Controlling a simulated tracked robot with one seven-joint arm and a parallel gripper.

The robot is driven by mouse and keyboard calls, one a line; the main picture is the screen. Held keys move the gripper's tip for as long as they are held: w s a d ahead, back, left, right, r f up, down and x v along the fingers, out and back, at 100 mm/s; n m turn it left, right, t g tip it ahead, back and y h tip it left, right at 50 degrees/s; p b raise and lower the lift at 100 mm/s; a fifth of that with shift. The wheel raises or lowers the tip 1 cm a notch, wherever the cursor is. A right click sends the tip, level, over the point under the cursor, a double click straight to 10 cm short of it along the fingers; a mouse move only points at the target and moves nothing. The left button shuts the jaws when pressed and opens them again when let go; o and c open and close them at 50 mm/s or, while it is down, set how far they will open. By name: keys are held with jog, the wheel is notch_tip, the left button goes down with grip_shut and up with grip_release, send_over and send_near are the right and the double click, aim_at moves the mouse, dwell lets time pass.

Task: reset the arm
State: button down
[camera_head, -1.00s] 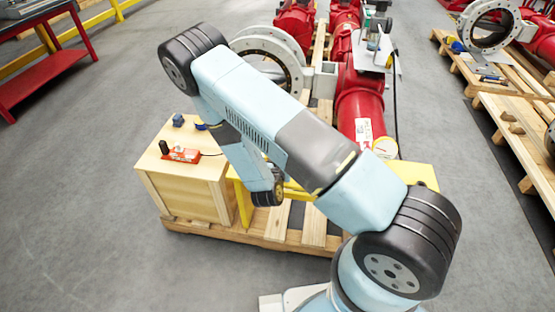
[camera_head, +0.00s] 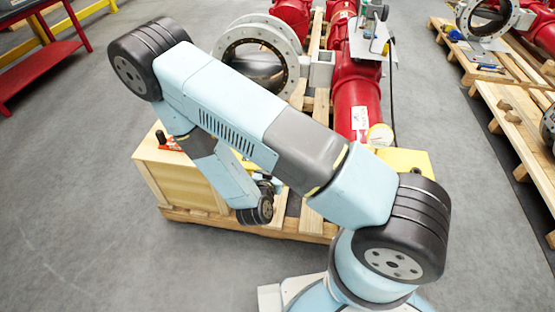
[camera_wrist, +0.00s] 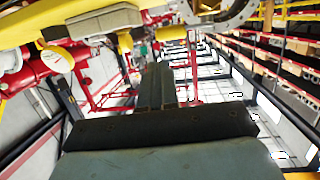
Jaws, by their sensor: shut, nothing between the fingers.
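My arm is bent in the middle of the head view, with its forearm angled down beside the wooden box. My gripper (camera_wrist: 157,85) shows in the wrist view as dark fingers close together, with nothing between them. In the head view my gripper is hidden behind my arm. The red valve actuator (camera_head: 358,95) lies on the pallet behind my arm, with a round gauge (camera_head: 380,135) at its near end. The gauge also shows at the left of the wrist view (camera_wrist: 57,60).
The wooden box (camera_head: 170,182) stands on the pallet (camera_head: 285,228), partly covered by my arm. A red and black device (camera_head: 166,141) sits on the box. A grey flanged ring (camera_head: 222,48) stands behind my arm. Grey floor is clear at lower left.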

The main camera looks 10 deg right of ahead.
jog(key=shift+s+a+r, duration=0.15)
jog(key=shift+s, duration=0.45)
jog(key=w+a+r+m+g+y, duration=0.2)
jog(key=w+a+r+g+y, duration=0.25)
jog(key=w+r, duration=0.45)
notch_tip(320, 180, up, 18)
jog(key=d+n+g+y, duration=0.2)
jog(key=y, duration=0.2)
jog(key=s+d+r+n+g+h, duration=0.1)
jog(key=s+d+r+n, duration=0.1)
jog(key=s+d+r, duration=0.7)
jog(key=s+d+r+n+g+h, duration=0.1)
jog(key=s+d+r+n, duration=0.1)
jog(key=s+d+r, duration=0.6)
jog(key=s+r, duration=0.3)
jog(key=s, duration=0.4)
jog(key=shift+d+n, duration=0.4)
